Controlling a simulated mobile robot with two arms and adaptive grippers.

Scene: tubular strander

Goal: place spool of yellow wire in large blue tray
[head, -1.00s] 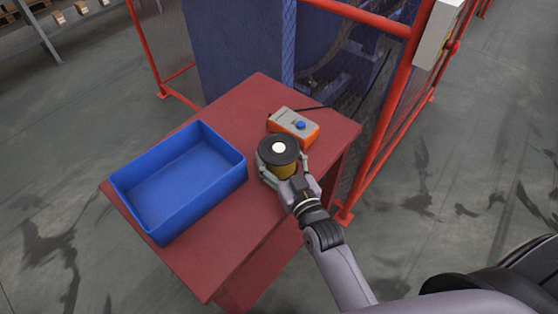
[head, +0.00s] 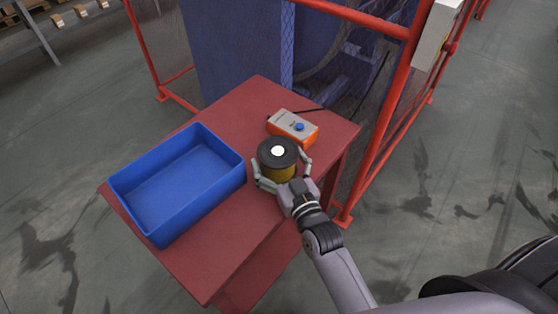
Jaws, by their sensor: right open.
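The spool of yellow wire (head: 280,173) stands upright on the red table, with a black top flange and a white centre. My right gripper (head: 281,167) is open, with one finger on each side of the spool. Whether the fingers touch the spool is hard to tell. The large blue tray (head: 213,210) lies to the left of the spool on the same table and is empty. My left gripper is not in view.
An orange and grey box with a blue button (head: 293,126) sits just behind the spool, with a black cable. The red table (head: 245,105) has bare surface between tray and spool. A red-framed mesh fence (head: 385,120) stands behind and to the right.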

